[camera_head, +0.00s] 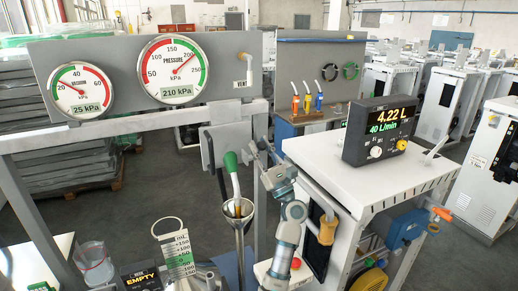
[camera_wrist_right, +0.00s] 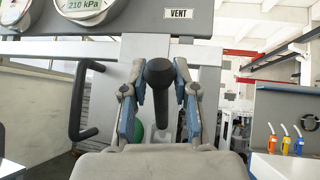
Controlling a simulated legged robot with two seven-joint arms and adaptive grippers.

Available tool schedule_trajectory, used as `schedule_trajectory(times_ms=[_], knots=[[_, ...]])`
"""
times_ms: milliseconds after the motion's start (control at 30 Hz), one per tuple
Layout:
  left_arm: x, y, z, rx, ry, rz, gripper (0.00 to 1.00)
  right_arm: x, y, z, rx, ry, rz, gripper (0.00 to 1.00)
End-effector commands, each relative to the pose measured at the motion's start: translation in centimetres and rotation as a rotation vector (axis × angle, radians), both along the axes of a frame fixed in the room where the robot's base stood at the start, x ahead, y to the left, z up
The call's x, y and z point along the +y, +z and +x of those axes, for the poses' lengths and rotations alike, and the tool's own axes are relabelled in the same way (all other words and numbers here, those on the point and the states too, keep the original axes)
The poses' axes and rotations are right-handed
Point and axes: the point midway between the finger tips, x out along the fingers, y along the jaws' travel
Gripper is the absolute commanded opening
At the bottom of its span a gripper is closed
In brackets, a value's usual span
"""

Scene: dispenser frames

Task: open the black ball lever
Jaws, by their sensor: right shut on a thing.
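In the right wrist view, the black ball lever (camera_wrist_right: 159,72) has a round black knob on a dark shaft pointing down. My right gripper (camera_wrist_right: 159,75) has one finger on each side of the knob and is shut on it. In the head view, my right gripper (camera_head: 264,158) is beside the grey post under the gauge panel, and the knob is too small to make out clearly.
The gauge panel (camera_head: 120,60) is above. A black bent handle (camera_wrist_right: 76,105) is left of the fingers. A white cabinet (camera_head: 325,165) with a black display box (camera_head: 378,132) stands right.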

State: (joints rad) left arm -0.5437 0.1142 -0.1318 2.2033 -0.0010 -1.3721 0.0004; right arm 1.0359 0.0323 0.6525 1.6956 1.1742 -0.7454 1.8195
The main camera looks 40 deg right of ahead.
Motion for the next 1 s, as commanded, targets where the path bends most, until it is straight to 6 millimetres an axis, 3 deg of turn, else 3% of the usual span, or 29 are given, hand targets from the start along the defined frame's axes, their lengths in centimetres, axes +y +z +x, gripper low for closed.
schedule_trajectory(times_ms=[100,133,167,567,1000], knots=[[0.0,-0.1,0.2,0.002,0.0,0.0,0.65,0.0,-0.5,0.1,0.006,0.001,0.001,0.0],[0.0,-0.1,0.2,0.002,0.0,0.0,0.65,0.0,-0.5,0.1,0.006,0.002,0.001,0.36],[0.0,-0.1,0.2,0.001,0.0,0.0,0.65,0.0,-0.5,0.1,0.006,0.002,0.001,0.41],[0.0,-0.1,0.0,0.0,-0.001,0.0,0.65,0.0,-0.9,-0.4,0.006,0.001,0.001,0.41],[0.0,-0.1,0.1,0.0,0.0,0.0,0.65,-0.4,-7.3,-6.7,0.008,0.001,0.002,0.41]])
